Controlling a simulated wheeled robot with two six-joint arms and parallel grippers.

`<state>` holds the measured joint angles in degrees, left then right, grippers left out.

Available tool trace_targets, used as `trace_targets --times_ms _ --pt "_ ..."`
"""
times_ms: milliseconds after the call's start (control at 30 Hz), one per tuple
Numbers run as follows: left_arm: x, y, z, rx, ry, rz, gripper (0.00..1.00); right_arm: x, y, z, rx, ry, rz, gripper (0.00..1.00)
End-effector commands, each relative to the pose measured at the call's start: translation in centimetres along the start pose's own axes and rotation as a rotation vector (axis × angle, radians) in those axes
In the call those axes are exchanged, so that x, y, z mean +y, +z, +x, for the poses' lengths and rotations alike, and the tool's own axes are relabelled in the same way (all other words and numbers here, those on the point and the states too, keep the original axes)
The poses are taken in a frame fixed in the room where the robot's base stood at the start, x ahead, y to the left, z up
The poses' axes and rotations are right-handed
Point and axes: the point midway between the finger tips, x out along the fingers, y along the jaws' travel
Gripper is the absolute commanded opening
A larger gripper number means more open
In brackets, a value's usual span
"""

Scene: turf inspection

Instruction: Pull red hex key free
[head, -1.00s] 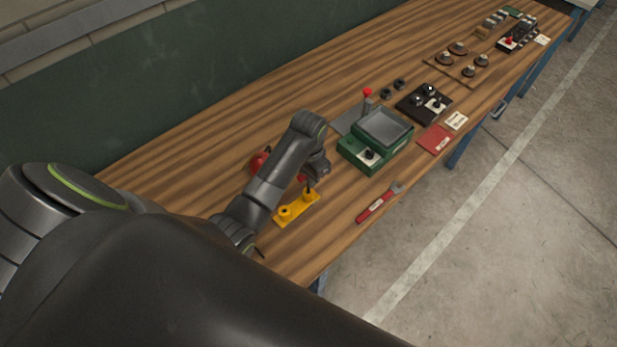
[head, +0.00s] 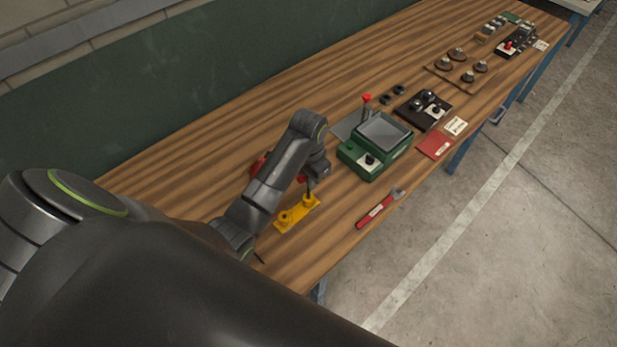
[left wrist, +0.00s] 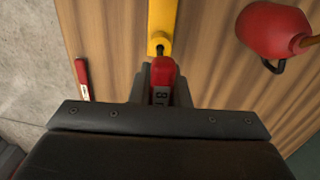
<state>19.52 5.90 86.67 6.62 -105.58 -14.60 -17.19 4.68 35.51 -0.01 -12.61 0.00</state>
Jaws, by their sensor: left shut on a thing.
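The red hex key's handle (left wrist: 162,72) is between the fingers of my left gripper (left wrist: 160,92) in the left wrist view. Its dark shaft points down to a hole in the yellow holder (left wrist: 163,20). I cannot tell how deep the tip sits. In the head view my left gripper (head: 308,178) is above the far end of the yellow holder (head: 296,213), with the fingers partly hidden by the wrist. It is shut on the key. My right gripper does not show.
A red round-bodied object (left wrist: 272,30) lies close beside the holder, partly behind my arm in the head view. A red-handled wrench (head: 378,209) lies near the bench's front edge. A green box (head: 374,150) stands farther along. Bare wood lies between.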

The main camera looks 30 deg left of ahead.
Motion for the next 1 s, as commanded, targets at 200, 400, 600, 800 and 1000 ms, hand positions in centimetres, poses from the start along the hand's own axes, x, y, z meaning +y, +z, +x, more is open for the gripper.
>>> trace_targets --times_ms 200,400,600,800,1000 --pt "0.0 -0.1 -1.3 0.004 -0.002 0.0 0.0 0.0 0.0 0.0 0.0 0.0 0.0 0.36" --pt "0.0 -0.1 -2.8 0.002 -0.002 0.0 0.0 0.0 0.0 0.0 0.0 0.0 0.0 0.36" --pt "0.0 -0.1 -4.4 0.002 -0.001 0.0 0.0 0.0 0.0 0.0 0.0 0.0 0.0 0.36" --pt "0.0 0.0 -5.0 0.001 -0.001 0.0 0.0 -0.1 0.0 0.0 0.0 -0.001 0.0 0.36" --pt "0.0 0.0 -5.0 0.0 0.0 0.0 0.0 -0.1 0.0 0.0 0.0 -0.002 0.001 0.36"
